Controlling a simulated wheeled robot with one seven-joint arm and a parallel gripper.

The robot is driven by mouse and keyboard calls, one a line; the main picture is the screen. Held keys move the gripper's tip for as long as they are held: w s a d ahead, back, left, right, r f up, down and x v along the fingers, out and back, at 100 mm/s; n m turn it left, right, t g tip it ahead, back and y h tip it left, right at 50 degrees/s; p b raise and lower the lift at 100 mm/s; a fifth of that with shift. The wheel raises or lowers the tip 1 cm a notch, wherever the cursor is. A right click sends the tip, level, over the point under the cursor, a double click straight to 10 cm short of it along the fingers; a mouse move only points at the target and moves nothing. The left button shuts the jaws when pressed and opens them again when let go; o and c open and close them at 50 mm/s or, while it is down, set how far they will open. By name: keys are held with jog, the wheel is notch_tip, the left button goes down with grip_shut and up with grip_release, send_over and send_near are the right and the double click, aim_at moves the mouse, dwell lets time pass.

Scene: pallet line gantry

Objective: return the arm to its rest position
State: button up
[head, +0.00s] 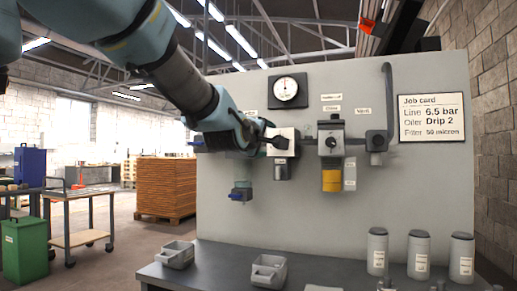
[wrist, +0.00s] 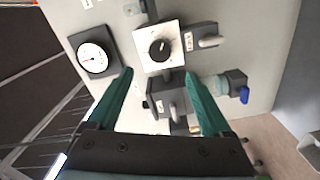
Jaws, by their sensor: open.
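My arm (head: 185,80) reaches in from the upper left in the head view. My gripper (head: 268,138) is at its end, in front of the grey panel (head: 410,195). In the wrist view my gripper (wrist: 159,75) shows two green fingers spread apart, with nothing held between them. A black knob (wrist: 161,50) on a white square plate lies just beyond the fingertips. The knob also shows in the head view (head: 281,142), right beside the fingertips. I cannot tell whether a finger touches the plate.
A dial gauge (head: 287,88) and a filter unit with a yellow bowl (head: 332,180) are on the panel. Grey bins (head: 176,255) and several canisters (head: 419,255) stand on the bench below. A trolley (head: 80,215) and a green bin (head: 25,250) stand left.

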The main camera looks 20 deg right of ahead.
jog(key=w+a+f+m+g+y+p, duration=0.35)
jog(key=a+f+y+p, duration=0.4)
jog(key=a+f, duration=1.1)
jog(key=s+a+f+m+g+y+p, duration=0.1)
jog(key=s+a+f+g+y+p, duration=0.1)
jog(key=s+a+f+g, duration=0.2)
jog(key=s+a+f+m+g+y+p, duration=0.2)
jog(key=s+a+f+g, duration=0.2)
jog(key=s+a, duration=0.7)
jog(key=a+f, duration=0.2)
jog(key=a, duration=0.1)
jog(key=shift+a, duration=0.3)
jog(key=shift+y, duration=0.25)
